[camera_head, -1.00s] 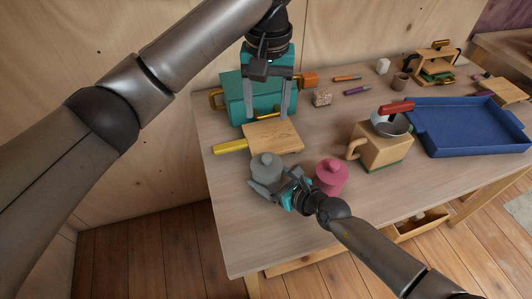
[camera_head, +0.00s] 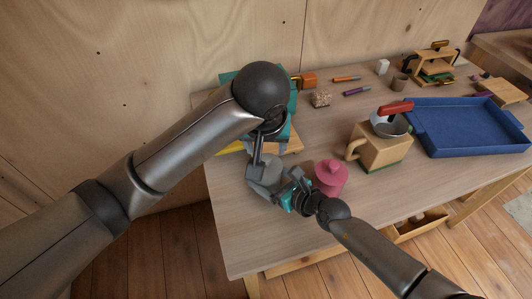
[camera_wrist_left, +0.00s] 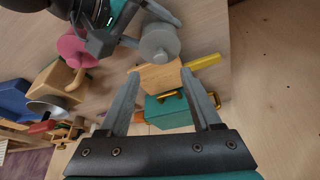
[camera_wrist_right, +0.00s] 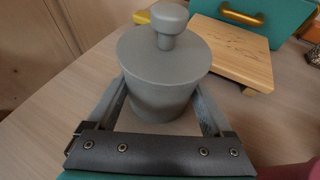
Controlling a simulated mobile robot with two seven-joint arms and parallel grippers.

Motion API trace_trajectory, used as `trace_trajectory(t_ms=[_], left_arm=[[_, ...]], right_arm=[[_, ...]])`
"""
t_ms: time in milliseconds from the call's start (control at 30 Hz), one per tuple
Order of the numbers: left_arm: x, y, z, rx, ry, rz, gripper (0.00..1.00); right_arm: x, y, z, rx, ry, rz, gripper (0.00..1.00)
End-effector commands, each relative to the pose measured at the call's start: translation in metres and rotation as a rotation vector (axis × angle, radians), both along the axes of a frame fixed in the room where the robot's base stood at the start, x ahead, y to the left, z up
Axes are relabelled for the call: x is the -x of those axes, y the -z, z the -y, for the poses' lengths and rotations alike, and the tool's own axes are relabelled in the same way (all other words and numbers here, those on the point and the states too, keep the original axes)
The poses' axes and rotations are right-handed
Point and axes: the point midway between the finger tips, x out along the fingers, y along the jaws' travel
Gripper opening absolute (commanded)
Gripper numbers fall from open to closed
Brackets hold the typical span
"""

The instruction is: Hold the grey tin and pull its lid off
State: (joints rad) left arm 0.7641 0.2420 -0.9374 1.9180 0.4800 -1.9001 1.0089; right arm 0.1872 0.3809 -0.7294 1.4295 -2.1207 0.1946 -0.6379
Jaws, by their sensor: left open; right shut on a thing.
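The grey tin (camera_wrist_right: 160,103) stands upright with its round knobbed lid (camera_wrist_right: 165,52) on top. My right gripper (camera_wrist_right: 163,108) is shut on the tin's body, a finger on each side. The left wrist view shows the tin (camera_wrist_left: 159,43) beyond my open left gripper (camera_wrist_left: 160,73), whose fingers have nothing between them. In the head view my left gripper (camera_head: 257,157) is above and just behind the tin, close to the lid, and partly hides the tin.
A pink lidded pot (camera_head: 331,177) stands right of the tin, close to my right gripper. Behind are a wooden board (camera_wrist_right: 236,52) and a teal box (camera_wrist_left: 170,112). A wooden mug-like block (camera_head: 380,150) and a blue tray (camera_head: 470,128) are farther right. The table's front-left is clear.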

Motion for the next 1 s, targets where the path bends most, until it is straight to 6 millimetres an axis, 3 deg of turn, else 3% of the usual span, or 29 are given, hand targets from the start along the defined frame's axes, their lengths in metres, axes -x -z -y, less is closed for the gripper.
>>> trace_trajectory(t_ms=[200, 400, 600, 900, 1000], left_arm=[[-0.017, 0.042, -0.001, -0.005, -0.002, -0.004, 0.65], [-0.028, 0.068, 0.001, -0.003, -0.001, -0.001, 0.65], [-0.033, 0.079, 0.001, -0.001, 0.001, 0.000, 0.65], [-0.033, 0.080, 0.001, 0.000, 0.001, 0.000, 0.65], [-0.033, 0.080, 0.002, 0.000, 0.001, 0.000, 0.54]], right_arm=[[0.000, 0.000, 0.000, 0.000, 0.000, 0.000, 0.00], [0.000, 0.000, 0.000, 0.000, 0.000, 0.000, 0.00], [0.000, 0.000, 0.000, 0.000, 0.000, 0.000, 0.00], [0.000, 0.000, 0.000, 0.000, 0.000, 0.000, 0.00], [0.000, 0.000, 0.000, 0.000, 0.000, 0.000, 0.00]])
